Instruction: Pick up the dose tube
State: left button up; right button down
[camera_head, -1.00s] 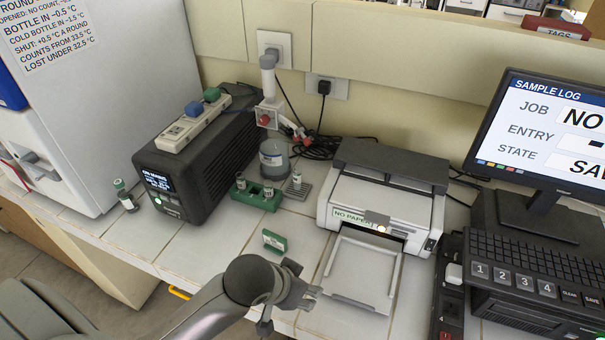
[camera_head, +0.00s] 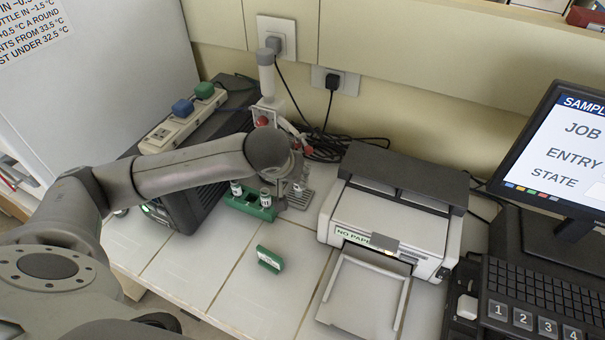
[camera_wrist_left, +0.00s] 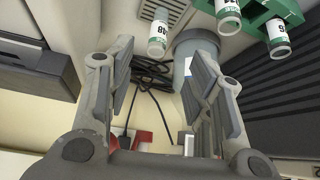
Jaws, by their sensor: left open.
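One tube (camera_wrist_left: 158,32) stands alone on a grey slotted plate (camera_head: 297,200), ahead of the fingertips in the left wrist view. Two more, a left tube (camera_head: 236,188) and a right tube (camera_head: 266,197), stand in a green rack (camera_head: 247,208). In the left wrist view my left gripper (camera_wrist_left: 160,68) is open, with nothing gripped between its fingers. My right gripper is out of view.
A grey cylindrical container (camera_wrist_left: 196,48) and black cables (camera_wrist_left: 152,75) lie beyond the fingers. A dark box (camera_head: 187,200) with a power strip stands left, a printer (camera_head: 390,220) right.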

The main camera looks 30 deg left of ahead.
pick_arm(q)
jog(key=x, duration=0.3)
jog(key=p+x, duration=0.1)
jog(key=x, duration=0.2)
jog(key=w+p+x, duration=0.1)
jog(key=x, duration=0.2)
jog(key=shift+w+r, duration=0.1)
jog(key=shift+w+f, duration=0.25)
jog(key=shift+f, duration=0.15)
jog(key=shift+c, duration=1.5)
jog(key=c, duration=0.6)
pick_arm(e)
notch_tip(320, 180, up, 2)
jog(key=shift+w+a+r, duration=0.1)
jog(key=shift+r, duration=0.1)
